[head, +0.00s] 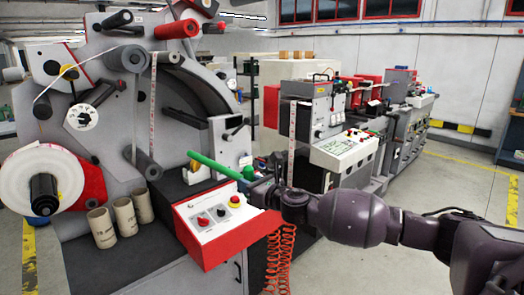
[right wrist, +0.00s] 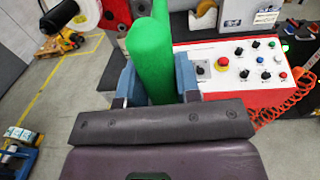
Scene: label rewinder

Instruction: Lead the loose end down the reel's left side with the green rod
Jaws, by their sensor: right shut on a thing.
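The green rod (head: 215,166) is held in my right gripper (head: 262,188), pointing left and slightly up over the red-edged control panel. In the right wrist view the rod (right wrist: 150,60) stands between the two blue fingers of the gripper (right wrist: 156,78), which are shut on it. The reel (head: 65,165), a large white roll on a black hub, is at the far left, well apart from the rod's tip. A pale printed strip (head: 153,90) hangs from the upper rollers towards a lower dark roller; I cannot tell whether it is the loose end. My left gripper is out of view.
A control panel (head: 218,214) with buttons and a red emergency stop lies under the rod. Dark rollers (head: 146,165) project between reel and rod. Orange coiled hose (head: 281,255) hangs beside the panel.

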